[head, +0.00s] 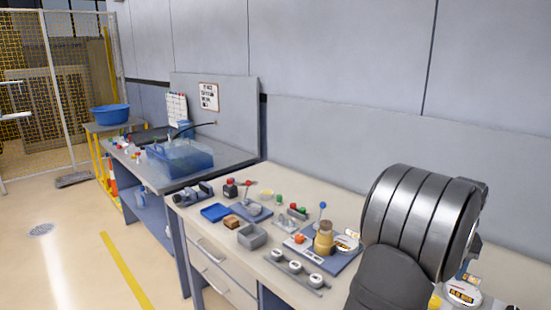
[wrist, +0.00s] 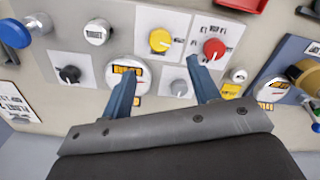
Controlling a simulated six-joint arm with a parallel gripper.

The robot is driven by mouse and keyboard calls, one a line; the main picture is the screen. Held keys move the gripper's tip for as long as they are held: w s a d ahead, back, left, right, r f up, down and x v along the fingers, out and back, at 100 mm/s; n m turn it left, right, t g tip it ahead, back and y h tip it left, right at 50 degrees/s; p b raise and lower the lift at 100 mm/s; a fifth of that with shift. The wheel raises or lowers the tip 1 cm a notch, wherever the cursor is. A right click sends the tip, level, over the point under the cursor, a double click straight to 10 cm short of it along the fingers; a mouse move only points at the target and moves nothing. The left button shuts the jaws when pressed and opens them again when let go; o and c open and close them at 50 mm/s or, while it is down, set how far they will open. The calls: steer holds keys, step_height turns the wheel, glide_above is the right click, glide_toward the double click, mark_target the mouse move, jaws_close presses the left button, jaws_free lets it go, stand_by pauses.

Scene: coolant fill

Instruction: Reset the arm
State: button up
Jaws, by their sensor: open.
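My gripper (wrist: 160,80) shows in the wrist view with its two blue-grey fingers apart and nothing between them. It is over a panel (wrist: 150,18) of knobs and dials on the bench. Near the fingers are a yellow knob (wrist: 160,40), a red knob (wrist: 214,49), a small grey knob (wrist: 178,88) and a round gauge (wrist: 127,72), partly covered by the left finger. In the head view my dark arm fills the right side and hides the gripper and much of the bench there.
The workbench (head: 228,252) carries a blue tray (head: 215,212), a grey box (head: 251,237), a blue base plate (head: 340,262) with a brass cylinder (head: 323,239), and a strip with round dials (head: 297,270). A blue tub (head: 180,158) stands on the farther bench. The floor at left is mostly clear.

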step_height(320, 180, up, 7)
step_height(320, 180, down, 7)
stand_by(0.3)
stand_by(1.1)
